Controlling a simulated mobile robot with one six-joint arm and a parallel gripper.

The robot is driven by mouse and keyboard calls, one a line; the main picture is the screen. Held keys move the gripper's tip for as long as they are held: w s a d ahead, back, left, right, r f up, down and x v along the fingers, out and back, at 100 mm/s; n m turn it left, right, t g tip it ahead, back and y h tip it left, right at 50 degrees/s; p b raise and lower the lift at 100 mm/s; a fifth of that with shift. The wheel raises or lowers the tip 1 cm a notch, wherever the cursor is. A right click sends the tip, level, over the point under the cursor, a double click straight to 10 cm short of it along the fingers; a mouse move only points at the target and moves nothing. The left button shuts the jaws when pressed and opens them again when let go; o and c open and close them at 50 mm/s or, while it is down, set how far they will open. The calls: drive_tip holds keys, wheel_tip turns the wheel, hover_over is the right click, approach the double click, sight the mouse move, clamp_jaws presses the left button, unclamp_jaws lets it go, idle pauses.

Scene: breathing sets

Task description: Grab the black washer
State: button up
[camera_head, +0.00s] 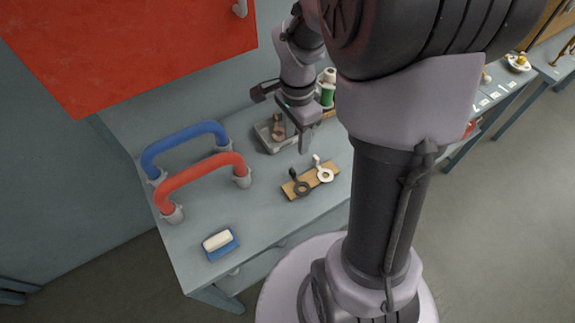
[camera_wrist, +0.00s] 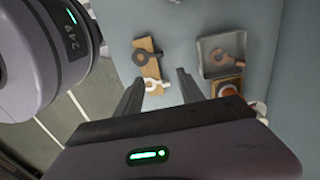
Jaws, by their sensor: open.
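The black washer (camera_head: 294,181), a dark ring with a short handle, lies on a wooden board (camera_head: 290,193) on the bench. It also shows in the wrist view (camera_wrist: 150,57) near the top, beyond the fingertips. A similar white washer (camera_head: 316,166) lies beside it on the same board, and in the wrist view the white washer (camera_wrist: 152,84) is nearer my fingers. My gripper (camera_head: 304,140) is open with nothing between its fingers (camera_wrist: 158,90). It hangs above the bench, behind the board in the head view and apart from the black washer.
A grey tray (camera_head: 264,139) holding a brown ring-shaped piece (camera_head: 278,124) stands close behind my gripper. Blue (camera_head: 185,133) and red (camera_head: 200,172) arched handles rise at the left. A blue dish (camera_head: 232,247) with a pale bar lies at the front. Bench between them is clear.

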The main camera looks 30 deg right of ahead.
drive_tip(key=b, duration=0.3)
hover_over(293, 170)
wheel_tip(293, 170, down, 8)
wheel_tip(293, 170, down, 6)
drive_tip(key=shift+r+b, duration=0.15)
drive_tip(key=shift+b, duration=1.1)
drive_tip(key=shift+r, duration=0.15)
drive_tip(key=shift+c, duration=0.6)
clamp_jaws()
